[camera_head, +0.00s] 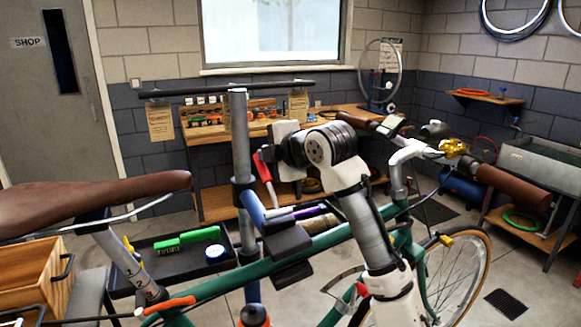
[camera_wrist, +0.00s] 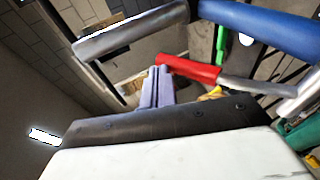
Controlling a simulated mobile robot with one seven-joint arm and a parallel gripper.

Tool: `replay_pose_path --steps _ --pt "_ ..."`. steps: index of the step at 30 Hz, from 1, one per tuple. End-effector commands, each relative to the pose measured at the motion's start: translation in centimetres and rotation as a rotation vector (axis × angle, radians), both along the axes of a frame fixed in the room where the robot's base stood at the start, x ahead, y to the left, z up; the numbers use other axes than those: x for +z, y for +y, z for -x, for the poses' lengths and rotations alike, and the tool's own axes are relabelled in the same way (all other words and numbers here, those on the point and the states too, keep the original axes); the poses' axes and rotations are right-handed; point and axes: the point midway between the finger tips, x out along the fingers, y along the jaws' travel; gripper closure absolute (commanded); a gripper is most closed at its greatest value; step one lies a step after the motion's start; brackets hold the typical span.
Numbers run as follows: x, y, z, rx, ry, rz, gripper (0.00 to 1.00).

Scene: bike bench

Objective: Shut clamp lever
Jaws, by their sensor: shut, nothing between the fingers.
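The clamp lever, with a red grip (camera_head: 262,167) and a silver shaft, stands up steeply from the clamp, leaning left. The clamp has a blue arm (camera_head: 251,206) and dark jaws (camera_head: 288,242) at the green bike's top tube. In the wrist view the lever's red grip (camera_wrist: 190,68) lies across, just beyond the fingertips of my gripper (camera_wrist: 157,70). The fingers are together and empty, close to the grip's end; I cannot tell whether they touch it. In the head view my wrist is right of the lever and the fingertips are hidden.
The grey stand post (camera_head: 240,135) rises just left of the lever. The brown saddle (camera_head: 95,200) and the handlebar (camera_head: 480,172) flank the arm. A dark tool tray (camera_head: 150,275) sits behind the bike. A wooden workbench (camera_head: 215,208) stands at the back wall.

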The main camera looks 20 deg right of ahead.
Motion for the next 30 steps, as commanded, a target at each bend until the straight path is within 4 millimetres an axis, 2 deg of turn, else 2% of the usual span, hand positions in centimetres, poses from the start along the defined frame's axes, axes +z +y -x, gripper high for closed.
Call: replay_pose_path --steps 8,16,30 --pt "-2.5 0.1 -2.2 0.001 -0.003 -0.006 1.0" --pt "-4.3 0.1 -3.4 0.001 0.139 0.0 1.0" --pt "-5.4 0.1 -3.9 0.0 0.134 0.002 1.0"
